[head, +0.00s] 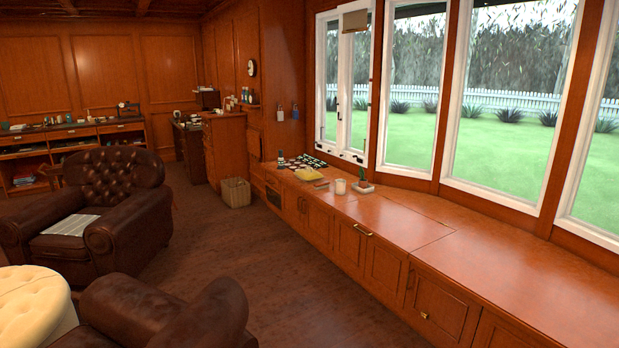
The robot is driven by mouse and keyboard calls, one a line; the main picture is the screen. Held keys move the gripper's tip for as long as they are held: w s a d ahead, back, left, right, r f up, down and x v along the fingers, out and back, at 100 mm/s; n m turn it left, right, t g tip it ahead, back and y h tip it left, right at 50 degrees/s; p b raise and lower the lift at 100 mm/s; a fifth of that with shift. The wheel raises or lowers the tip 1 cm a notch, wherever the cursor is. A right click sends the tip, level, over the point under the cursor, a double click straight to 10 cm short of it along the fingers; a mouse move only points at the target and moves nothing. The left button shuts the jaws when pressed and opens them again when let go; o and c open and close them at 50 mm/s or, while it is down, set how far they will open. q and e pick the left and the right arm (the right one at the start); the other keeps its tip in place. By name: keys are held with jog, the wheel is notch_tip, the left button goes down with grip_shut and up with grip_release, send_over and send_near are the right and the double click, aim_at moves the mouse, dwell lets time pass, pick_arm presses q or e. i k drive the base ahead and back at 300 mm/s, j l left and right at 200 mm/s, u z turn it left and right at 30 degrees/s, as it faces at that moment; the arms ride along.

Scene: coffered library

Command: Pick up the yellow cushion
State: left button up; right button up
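A small flat yellow thing (308,174), which may be the yellow cushion, lies on the far part of the wooden window bench (400,225). It is too small to tell for certain. A dark patterned item lies just behind it. Neither of my grippers shows in the head view.
A brown leather armchair (125,185) with a pale cloth (70,225) stands left. Another leather seat (165,310) and a cream tufted ottoman (30,310) are at lower left. A wicker basket (235,192) stands by the bench. The wooden floor (235,250) between is clear.

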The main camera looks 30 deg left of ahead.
aim_at(308, 175)
jog(key=i+l+z, duration=0.1)
jog(key=i, duration=0.55)
jog(key=i+j+u, duration=0.1)
jog(key=i+u, duration=0.15)
jog(key=i, duration=0.25)
jog(key=i+u, duration=0.25)
jog(key=i, duration=0.2)
jog(key=i+u, duration=0.25)
jog(key=i, duration=0.25)
jog(key=i+l+u, duration=0.2)
jog(key=i, duration=0.3)
jog(key=i+l+u, duration=0.25)
jog(key=i, duration=0.2)
jog(key=i+j+u, duration=0.2)
jog(key=i+u, duration=0.2)
jog(key=i, duration=0.6)
jog(key=i+l+u, duration=0.15)
jog(key=i+u, duration=0.3)
jog(key=i, duration=2.6)
jog(key=i+z, duration=0.2)
jog(key=i, duration=0.25)
jog(key=i+j+z, duration=0.15)
jog(key=i, duration=0.3)
jog(key=i+j+z, duration=0.2)
jog(key=i, duration=0.25)
